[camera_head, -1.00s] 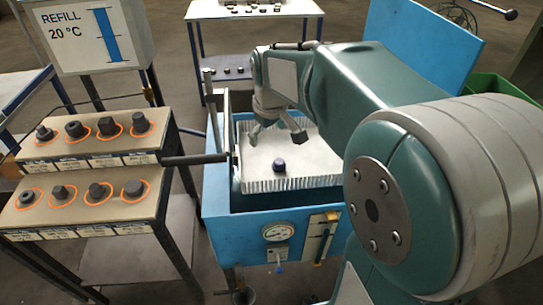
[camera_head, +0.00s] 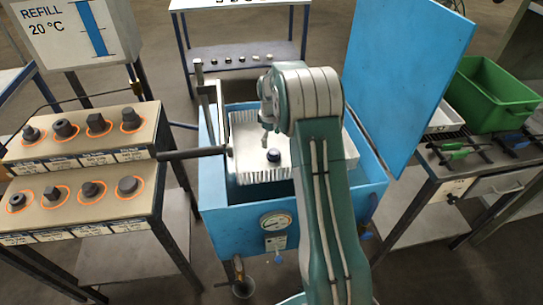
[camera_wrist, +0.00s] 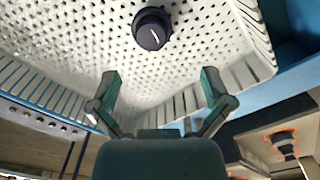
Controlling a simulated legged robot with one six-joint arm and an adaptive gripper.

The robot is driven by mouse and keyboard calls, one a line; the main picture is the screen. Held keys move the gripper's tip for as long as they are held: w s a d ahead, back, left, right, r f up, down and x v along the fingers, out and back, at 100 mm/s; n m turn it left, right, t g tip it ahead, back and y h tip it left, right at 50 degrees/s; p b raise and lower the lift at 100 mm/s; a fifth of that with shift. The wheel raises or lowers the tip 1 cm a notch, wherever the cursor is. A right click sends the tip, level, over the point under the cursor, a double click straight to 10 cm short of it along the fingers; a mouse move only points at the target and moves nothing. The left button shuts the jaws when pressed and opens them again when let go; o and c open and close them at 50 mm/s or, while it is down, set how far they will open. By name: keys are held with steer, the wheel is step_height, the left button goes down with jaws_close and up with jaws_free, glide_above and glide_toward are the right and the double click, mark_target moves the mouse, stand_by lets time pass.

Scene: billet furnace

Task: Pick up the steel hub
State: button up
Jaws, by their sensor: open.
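A short dark round part (camera_head: 273,155), which looks like the steel hub, stands alone in a pale perforated basket (camera_head: 246,125). The basket sits inside the blue tank. In the wrist view the hub (camera_wrist: 151,29) shows a rounded top with a light mark, near the top of the picture. My gripper (camera_wrist: 159,88) is open and empty, its two green fingers spread apart. The hub lies beyond the fingertips, not between them. In the head view my arm hides much of the basket's right part and most of my gripper.
The blue tank (camera_head: 232,219) has a raised lid (camera_head: 401,75) and a gauge (camera_head: 275,221). At left a two-step rack (camera_head: 70,166) holds several dark parts in orange rings. A green crate (camera_head: 497,93) stands on a bench at right. A table with small parts stands behind.

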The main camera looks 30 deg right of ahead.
mark_target(272, 151)
steer(key=f, duration=0.1)
steer(key=d+f, duration=0.1)
steer(key=f, duration=0.1)
steer(key=shift+d, duration=0.15)
steer(key=f, duration=0.4)
steer(key=shift+w+a, duration=0.15)
steer(key=shift+a, duration=0.15)
steer(key=shift+f, duration=0.55)
steer(key=shift+d, duration=0.25)
steer(key=shift+c, duration=0.6)
steer(key=c, duration=1.1)
